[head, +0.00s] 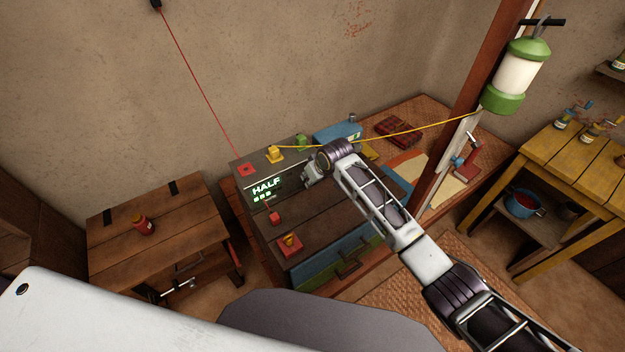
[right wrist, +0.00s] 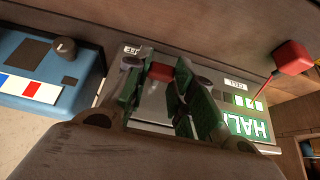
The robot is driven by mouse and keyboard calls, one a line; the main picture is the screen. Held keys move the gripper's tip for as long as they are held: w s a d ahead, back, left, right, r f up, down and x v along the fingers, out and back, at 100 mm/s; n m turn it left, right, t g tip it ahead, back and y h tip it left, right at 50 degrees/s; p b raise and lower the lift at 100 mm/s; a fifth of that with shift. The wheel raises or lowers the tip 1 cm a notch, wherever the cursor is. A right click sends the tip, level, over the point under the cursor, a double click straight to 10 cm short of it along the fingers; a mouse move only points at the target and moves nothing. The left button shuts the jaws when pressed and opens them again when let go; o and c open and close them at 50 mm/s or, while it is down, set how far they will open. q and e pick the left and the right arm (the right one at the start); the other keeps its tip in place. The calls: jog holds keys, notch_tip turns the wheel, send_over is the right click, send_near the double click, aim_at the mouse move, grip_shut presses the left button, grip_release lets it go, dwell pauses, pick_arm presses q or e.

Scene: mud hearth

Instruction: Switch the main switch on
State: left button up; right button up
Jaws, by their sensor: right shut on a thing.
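The main switch shows in the right wrist view as a red handle (right wrist: 160,72) on a pale metal panel (right wrist: 150,105). My right gripper (right wrist: 157,80) has its green-padded fingers on either side of this handle and is shut on it. The lever's exact position is hard to tell behind the fingers. In the head view my right gripper (head: 308,179) is at the dark box top, just right of a lit display (head: 266,187) reading HALF with several green squares. In the head view the gripper hides the switch. My left gripper is not in view.
A blue device (head: 338,133) stands behind my gripper. Red knobs (head: 275,218) lie nearer. A wooden post (head: 460,110) stands at right.

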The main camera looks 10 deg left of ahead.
jog(key=shift+w+a+r+g+h, duration=0.25)
jog(key=shift+r+g+h, duration=0.2)
jog(key=shift+g+h, duration=0.25)
jog(key=shift+r, duration=0.1)
dwell(0.4)
jog(key=o, duration=1)
jog(key=shift+r, duration=0.15)
jog(key=shift+w+a+v, duration=0.1)
jog(key=shift+v, duration=2.8)
jog(key=shift+w+a+v, duration=0.15)
jog(key=shift+v, duration=2.7)
jog(key=shift+r, duration=0.15)
jog(key=shift+s, duration=0.1)
